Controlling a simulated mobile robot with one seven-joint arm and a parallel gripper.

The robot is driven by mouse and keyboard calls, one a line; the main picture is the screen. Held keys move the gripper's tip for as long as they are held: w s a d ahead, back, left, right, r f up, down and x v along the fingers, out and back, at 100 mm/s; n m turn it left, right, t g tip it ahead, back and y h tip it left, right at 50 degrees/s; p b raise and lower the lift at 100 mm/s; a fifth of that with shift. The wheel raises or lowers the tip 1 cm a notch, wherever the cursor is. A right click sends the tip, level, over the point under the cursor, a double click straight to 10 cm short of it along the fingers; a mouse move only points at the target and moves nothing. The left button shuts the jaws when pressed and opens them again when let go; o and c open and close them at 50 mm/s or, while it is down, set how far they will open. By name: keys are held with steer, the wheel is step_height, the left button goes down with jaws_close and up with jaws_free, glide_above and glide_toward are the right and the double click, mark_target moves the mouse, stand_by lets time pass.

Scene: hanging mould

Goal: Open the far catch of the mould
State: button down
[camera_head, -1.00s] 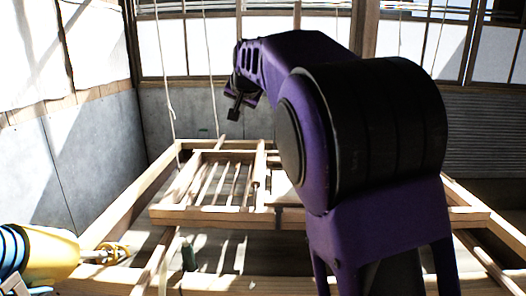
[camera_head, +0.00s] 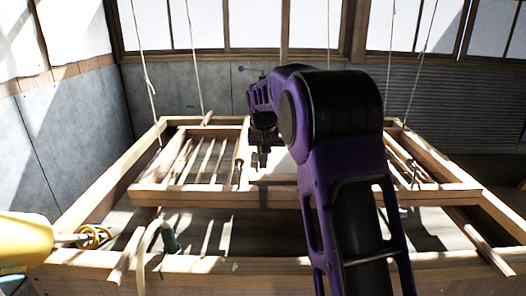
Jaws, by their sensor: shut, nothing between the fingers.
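The mould is a pale wooden frame (camera_head: 300,197) with slatted side sections and a lighter middle panel, lying level inside a larger wooden surround. My purple arm reaches across its middle. My gripper (camera_head: 263,159) points down over the left of the middle panel, close to a slatted section. Its dark fingers are shut and look empty. Small wooden fittings show near the gripper (camera_head: 238,168); I cannot tell for certain which piece is the far catch. My arm hides part of the mould's middle and right side. Contact between fingers and wood cannot be made out.
The larger wooden surround (camera_head: 90,205) encloses the mould. Thin cords (camera_head: 193,60) hang down from above on both sides. Grey walls stand behind.

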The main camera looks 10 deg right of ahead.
steer(key=shift+s+a+f+b, duration=0.15)
steer(key=shift+s+f+b, duration=0.05)
steer(key=shift+s+f, duration=0.55)
steer(key=shift+s+a+f+b, duration=0.15)
steer(key=shift+s+f, duration=0.45)
steer(key=shift+s, duration=0.15)
steer(key=shift+f, duration=0.1)
